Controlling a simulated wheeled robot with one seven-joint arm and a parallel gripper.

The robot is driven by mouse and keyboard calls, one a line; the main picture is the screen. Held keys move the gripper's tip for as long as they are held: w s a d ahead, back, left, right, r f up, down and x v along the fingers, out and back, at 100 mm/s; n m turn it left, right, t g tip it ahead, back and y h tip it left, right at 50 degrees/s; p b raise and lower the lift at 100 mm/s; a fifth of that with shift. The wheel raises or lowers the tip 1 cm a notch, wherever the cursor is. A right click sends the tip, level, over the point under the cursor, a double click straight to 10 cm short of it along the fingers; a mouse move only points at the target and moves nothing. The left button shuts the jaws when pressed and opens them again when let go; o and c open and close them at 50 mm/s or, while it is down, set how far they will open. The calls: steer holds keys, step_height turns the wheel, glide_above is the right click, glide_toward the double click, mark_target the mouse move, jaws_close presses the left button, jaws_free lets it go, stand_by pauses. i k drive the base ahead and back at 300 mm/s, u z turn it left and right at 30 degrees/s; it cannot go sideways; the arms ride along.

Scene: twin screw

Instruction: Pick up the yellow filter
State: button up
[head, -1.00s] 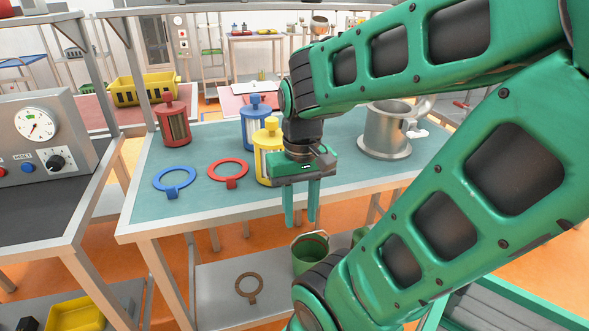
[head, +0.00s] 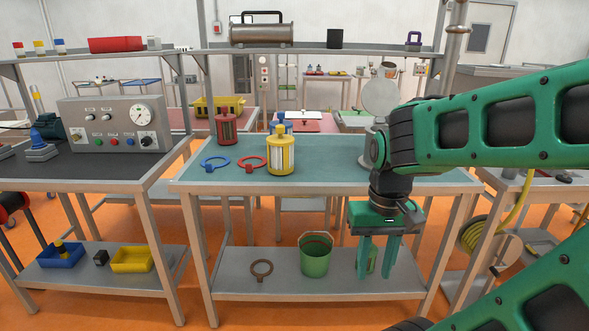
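The yellow filter (head: 281,151) stands upright on the teal-topped table (head: 330,173), near its front edge. My gripper (head: 376,277) points down in front of the table, to the right of the filter and lower than the tabletop in the picture. Its two green fingers are apart, with nothing seen held between them. The blue filter (head: 285,118) is partly hidden behind the yellow one. The red filter (head: 226,127) stands behind and to the left.
A blue ring (head: 215,163) and a red ring (head: 252,163) lie left of the yellow filter. A metal housing (head: 368,149) is partly hidden behind my arm. A control panel (head: 113,126) stands left.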

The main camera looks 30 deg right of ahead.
mark_target(280, 146)
steer(key=k, duration=1)
steer(key=z, duration=1.1)
steer(key=i, duration=2.05)
steer(key=u, duration=0.1)
